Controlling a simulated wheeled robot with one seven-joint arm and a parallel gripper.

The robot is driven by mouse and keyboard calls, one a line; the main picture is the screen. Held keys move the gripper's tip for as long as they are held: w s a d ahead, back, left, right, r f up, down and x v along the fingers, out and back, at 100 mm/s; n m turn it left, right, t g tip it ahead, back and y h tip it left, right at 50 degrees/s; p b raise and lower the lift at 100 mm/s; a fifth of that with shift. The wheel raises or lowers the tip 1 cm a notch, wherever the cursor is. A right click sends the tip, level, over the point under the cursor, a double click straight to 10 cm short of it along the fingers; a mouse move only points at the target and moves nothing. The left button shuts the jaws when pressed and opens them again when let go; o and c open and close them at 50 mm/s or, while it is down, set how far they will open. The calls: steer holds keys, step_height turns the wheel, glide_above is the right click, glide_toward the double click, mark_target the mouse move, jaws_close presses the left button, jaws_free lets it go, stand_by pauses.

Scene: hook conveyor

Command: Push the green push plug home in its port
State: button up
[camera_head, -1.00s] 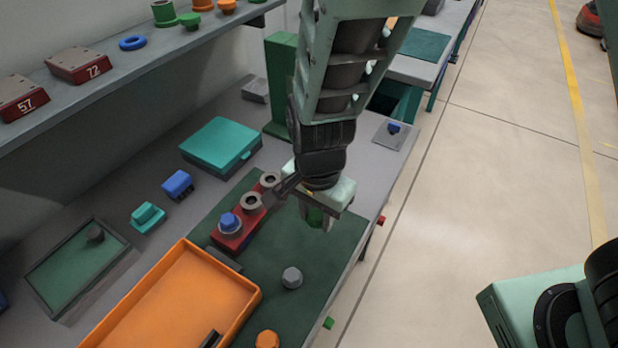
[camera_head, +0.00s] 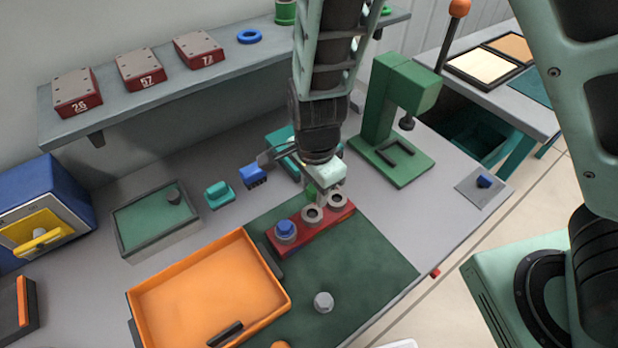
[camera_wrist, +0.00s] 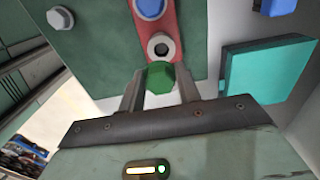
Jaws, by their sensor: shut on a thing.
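My gripper (camera_head: 322,194) is shut on the green push plug (camera_head: 311,191), which also shows between the two fingers in the wrist view (camera_wrist: 160,77). The red port block (camera_head: 293,238) lies on the dark green mat, with a blue plug (camera_head: 286,230) seated at its left end. Two grey ringed ports, a middle one (camera_head: 312,215) and a right one (camera_head: 338,202), show dark open holes. My gripper is by the block's right part, apparently above it. In the wrist view the middle port (camera_wrist: 160,46) shows just beyond the plug; the plug and fingers hide the block's near end.
An orange tray (camera_head: 147,302) stands front left. A grey hex-headed plug (camera_head: 323,302) stands on the mat (camera_head: 375,262). A teal box (camera_head: 283,140) is behind my gripper, and a green press (camera_head: 402,92) stands behind right. The mat right of the block is clear.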

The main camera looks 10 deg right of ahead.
mark_target(312, 215)
steer(key=shift+w+a+f, duration=0.1)
steer(key=shift+a, duration=0.05)
step_height(312, 215, down, 4)
steer(key=b, duration=0.5)
steer(key=shift+f, duration=0.7)
steer(key=shift+p, duration=0.55)
stand_by(1.4)
steer(key=shift+f, duration=0.35)
stand_by(0.6)
steer(key=o, duration=1)
steer(key=shift+o, duration=0.2)
